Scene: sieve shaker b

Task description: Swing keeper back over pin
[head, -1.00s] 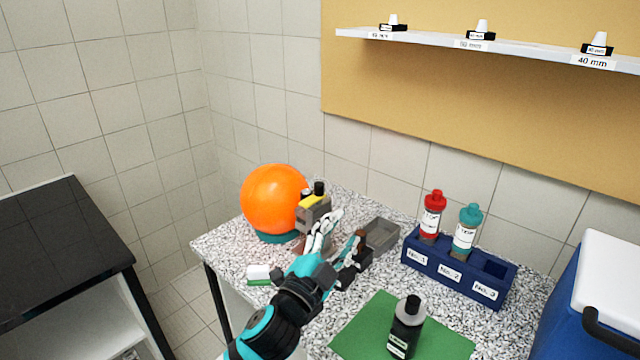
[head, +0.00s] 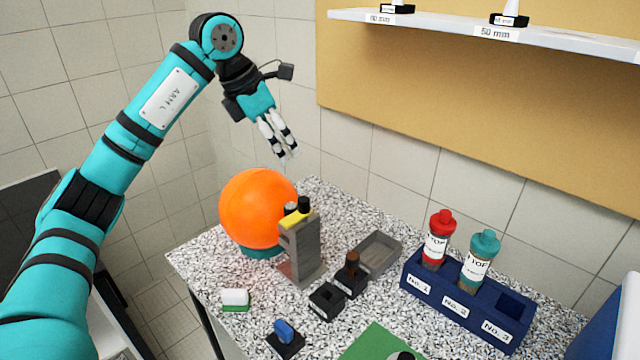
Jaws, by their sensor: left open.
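A grey post (head: 303,252) stands on the speckled table beside the orange ball. A yellow bar (head: 296,219), which looks like the keeper, lies across its top. A black knob (head: 304,204) stands up by the bar, with a second dark part partly behind the bar. Which of these is the pin, and whether the bar covers it, I cannot tell at this size. My left gripper (head: 287,160) is open and empty, its fingers pointing down, in the air above the post and apart from it. My right gripper is out of view.
An orange ball (head: 258,208) sits close left of the post. A grey tray (head: 378,254), small black blocks (head: 326,301) and a blue-handled piece (head: 284,331) are nearby. A blue rack (head: 465,308) holds red-capped and teal-capped bottles. A shelf (head: 450,28) hangs above.

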